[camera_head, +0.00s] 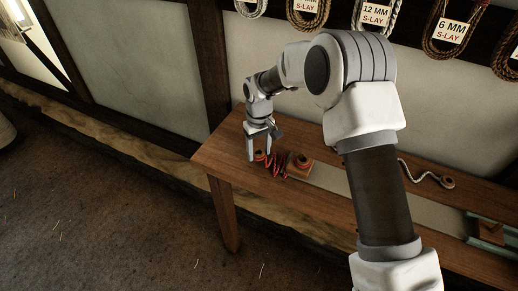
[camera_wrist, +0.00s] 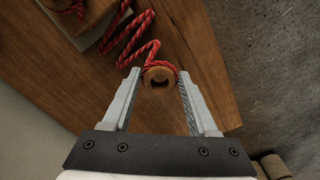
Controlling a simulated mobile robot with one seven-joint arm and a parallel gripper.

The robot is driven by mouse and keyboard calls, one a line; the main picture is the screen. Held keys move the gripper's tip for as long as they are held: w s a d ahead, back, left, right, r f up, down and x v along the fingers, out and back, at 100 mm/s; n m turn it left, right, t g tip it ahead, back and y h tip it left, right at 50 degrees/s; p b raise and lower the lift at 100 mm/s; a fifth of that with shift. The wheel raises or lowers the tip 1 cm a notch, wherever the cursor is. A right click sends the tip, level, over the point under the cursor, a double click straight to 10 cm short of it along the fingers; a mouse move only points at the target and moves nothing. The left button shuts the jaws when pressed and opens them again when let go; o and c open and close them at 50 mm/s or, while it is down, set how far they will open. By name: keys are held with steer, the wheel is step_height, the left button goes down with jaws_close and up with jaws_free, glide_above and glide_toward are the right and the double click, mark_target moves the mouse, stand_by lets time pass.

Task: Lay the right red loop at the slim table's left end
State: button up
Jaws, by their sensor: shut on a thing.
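The slim table (camera_head: 218,158) is a long wooden bench along the wall. My gripper (camera_head: 261,158) points down over its left part. In the wrist view my gripper (camera_wrist: 159,76) is shut on a red loop (camera_wrist: 158,64), red rope around a round wooden piece with a hole. I cannot tell whether the loop touches the table top. Red rope (camera_head: 276,165) runs in zigzag folds from it to a wooden block (camera_head: 299,171). Another red loop sits around a round wooden piece (camera_head: 302,159) on this block; it is partly cut off in the wrist view (camera_wrist: 66,4).
A white rope (camera_head: 420,175) ends at a round wooden piece (camera_head: 447,182) on the table's right part. A green and wooden fixture (camera_head: 487,232) stands at far right. Labelled rope coils (camera_head: 449,30) hang on the wall. Bare table top lies left of my gripper.

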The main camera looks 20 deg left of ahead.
steer(key=shift+f+b, duration=0.7)
steer(key=shift+f, duration=0.6)
steer(key=o, duration=1.1)
steer(key=shift+c, duration=0.2)
steer(key=shift+r, duration=0.1)
step_height(320, 180, up, 17)
steer(key=p, duration=0.1)
steer(key=shift+r+p, duration=0.15)
steer(key=shift+p, duration=0.15)
